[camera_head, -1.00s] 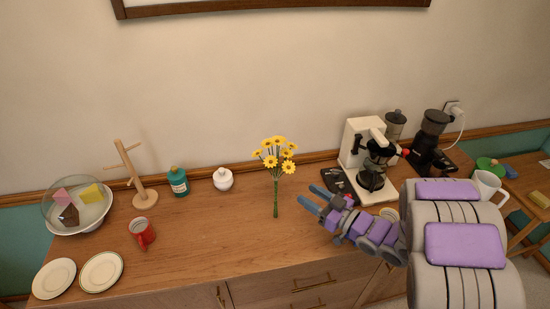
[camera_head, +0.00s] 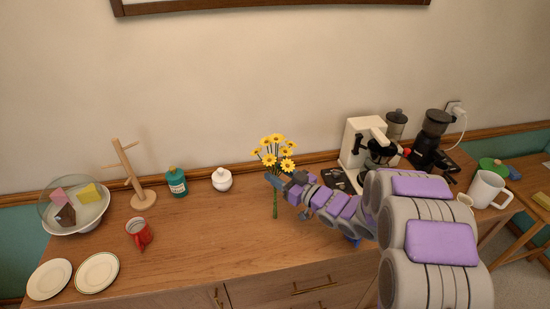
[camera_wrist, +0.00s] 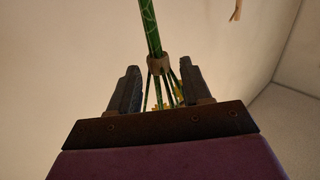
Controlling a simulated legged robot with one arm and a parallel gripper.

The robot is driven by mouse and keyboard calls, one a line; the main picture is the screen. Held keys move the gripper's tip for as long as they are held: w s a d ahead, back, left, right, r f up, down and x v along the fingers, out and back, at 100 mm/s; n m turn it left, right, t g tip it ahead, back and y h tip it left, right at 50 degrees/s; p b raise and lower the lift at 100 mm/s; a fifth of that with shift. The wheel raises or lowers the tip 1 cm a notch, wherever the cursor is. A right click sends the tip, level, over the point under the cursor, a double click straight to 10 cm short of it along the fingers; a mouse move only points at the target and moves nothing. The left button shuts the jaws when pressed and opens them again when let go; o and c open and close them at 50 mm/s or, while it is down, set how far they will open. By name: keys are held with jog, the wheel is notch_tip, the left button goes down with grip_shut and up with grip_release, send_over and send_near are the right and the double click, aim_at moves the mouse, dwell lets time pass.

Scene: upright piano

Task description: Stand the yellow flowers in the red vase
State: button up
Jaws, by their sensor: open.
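The yellow flowers (camera_head: 273,152) stand upright as a bunch on green stems near the middle of the wooden cabinet top. My gripper (camera_head: 272,178) is at the upper stems, just below the blooms, coming from the right. In the wrist view the stems of the yellow flowers (camera_wrist: 151,28), with a brown tie, pass between the two dark fingers of my gripper (camera_wrist: 160,70). The fingers are apart, with gaps on both sides of the stems.
Left are two plates (camera_head: 97,273), a white bowl (camera_head: 75,227) with blocks and a wooden mug tree (camera_head: 130,175). A teal bottle (camera_head: 177,182) and white lidded jar (camera_head: 222,180) stand behind. A coffee machine (camera_head: 352,140) is right. The top between red vessel and flowers is clear.

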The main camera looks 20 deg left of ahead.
jog(key=shift+x, duration=0.85)
jog(key=shift+f, duration=0.1)
jog(key=shift+c, duration=0.2)
grip_shut()
